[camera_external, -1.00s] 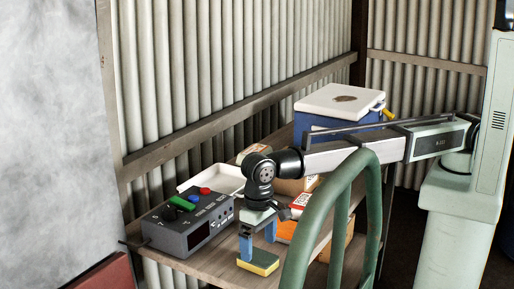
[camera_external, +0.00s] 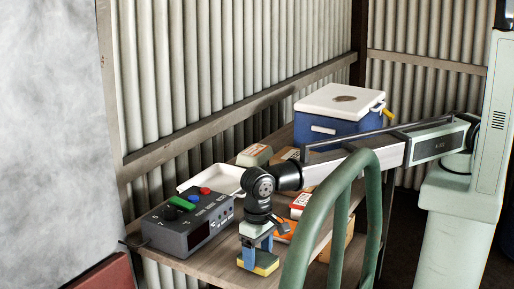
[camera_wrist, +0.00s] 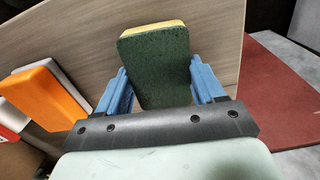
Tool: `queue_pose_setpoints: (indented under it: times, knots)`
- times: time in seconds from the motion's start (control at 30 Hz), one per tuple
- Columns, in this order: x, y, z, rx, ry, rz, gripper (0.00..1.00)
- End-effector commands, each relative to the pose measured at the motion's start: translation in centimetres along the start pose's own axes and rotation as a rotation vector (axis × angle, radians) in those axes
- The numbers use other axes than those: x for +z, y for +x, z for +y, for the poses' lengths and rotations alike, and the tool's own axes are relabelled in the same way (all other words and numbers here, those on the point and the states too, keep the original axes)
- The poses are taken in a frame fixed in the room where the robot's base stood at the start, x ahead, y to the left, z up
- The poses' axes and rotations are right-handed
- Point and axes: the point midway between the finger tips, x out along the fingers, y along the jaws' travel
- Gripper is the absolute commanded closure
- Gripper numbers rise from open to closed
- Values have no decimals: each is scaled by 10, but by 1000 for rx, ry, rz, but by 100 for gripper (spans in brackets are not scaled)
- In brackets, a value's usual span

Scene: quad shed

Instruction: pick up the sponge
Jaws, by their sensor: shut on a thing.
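The sponge (camera_external: 262,268), yellow with a dark green scouring side, is at the near end of the wooden table (camera_external: 207,262). My gripper (camera_external: 258,257) points down with its blue fingers on either side of the sponge, shut on it. In the wrist view the sponge (camera_wrist: 158,65) shows its dark green face and yellow edge between the two blue fingers (camera_wrist: 160,88). I cannot tell whether it still touches the table.
A grey control box (camera_external: 190,225) with coloured knobs stands left of my gripper. Behind are a white tray (camera_external: 222,178) and a blue cooler (camera_external: 335,130) with a white lid. An orange box (camera_wrist: 45,93) lies near the sponge. A green rail (camera_external: 338,210) stands in front.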

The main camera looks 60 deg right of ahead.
Motion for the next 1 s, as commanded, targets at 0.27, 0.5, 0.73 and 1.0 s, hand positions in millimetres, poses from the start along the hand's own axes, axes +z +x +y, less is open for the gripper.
queue_pose_setpoints:
  times: [0.27, 0.5, 0.73, 1.0]
  knots:
    - [0, 0, 0, 0, 0, 0, 60]
    - [0, -10, 0, -1, 0, 0, 60]
    - [0, -46, -1, -2, 0, 1, 60]
    - [0, -86, -1, -1, 0, 0, 60]
